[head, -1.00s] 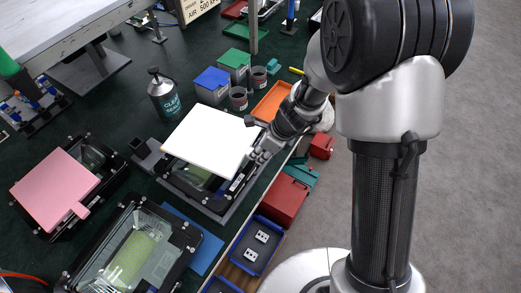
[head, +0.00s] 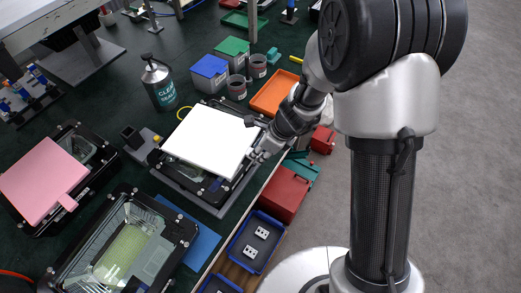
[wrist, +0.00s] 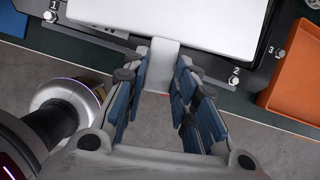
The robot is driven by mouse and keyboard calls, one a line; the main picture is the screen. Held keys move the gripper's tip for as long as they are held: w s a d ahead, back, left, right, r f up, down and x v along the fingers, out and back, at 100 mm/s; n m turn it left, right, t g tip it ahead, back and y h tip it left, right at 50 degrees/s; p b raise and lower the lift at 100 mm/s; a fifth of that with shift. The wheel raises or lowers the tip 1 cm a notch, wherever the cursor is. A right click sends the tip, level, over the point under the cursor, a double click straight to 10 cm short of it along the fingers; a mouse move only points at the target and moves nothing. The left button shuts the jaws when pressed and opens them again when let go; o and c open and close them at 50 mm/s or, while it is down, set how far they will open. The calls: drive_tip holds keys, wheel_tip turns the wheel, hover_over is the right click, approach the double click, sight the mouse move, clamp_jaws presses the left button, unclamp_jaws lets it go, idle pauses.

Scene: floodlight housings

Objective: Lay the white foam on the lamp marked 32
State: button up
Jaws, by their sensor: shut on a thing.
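The white foam (head: 209,141) is a flat white sheet over a black-framed lamp (head: 217,187) near the table's right edge. It covers most of that lamp's window, and I cannot tell whether it touches the frame. My gripper (head: 262,150) is shut on the foam's tab. In the wrist view the tab of the white foam (wrist: 162,50) lies between the fingers of my gripper (wrist: 165,78). The lamp frame (wrist: 254,72) there shows bolts marked 1, 2 and 3. I cannot read a 32 on any lamp.
A pink foam (head: 43,180) covers another lamp at the left.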

drive_tip(key=o, duration=1)
drive_tip(key=shift+o, duration=0.2)
drive_tip(key=v, duration=1.2)
drive_tip(key=shift+r, duration=0.1)
drive_tip(key=s+d+r+n+t+h, duration=0.1)
drive_tip(key=s+d+r+n, duration=0.4)
drive_tip(key=s+n, duration=0.5)
drive_tip(key=s+d+r+n+t+h, duration=0.1)
drive_tip(key=s+d+r+n+h, duration=0.2)
drive_tip(key=s+r+n, duration=0.6)
drive_tip(key=s+d+n, duration=0.1)
drive_tip(key=d+n, duration=0.1)
drive_tip(key=n, duration=0.1)
drive_tip(key=shift+d+r+n+t, duration=0.3)
drive_tip(key=shift+d+r+n, duration=0.05)
drive_tip(key=shift+n, duration=0.05)
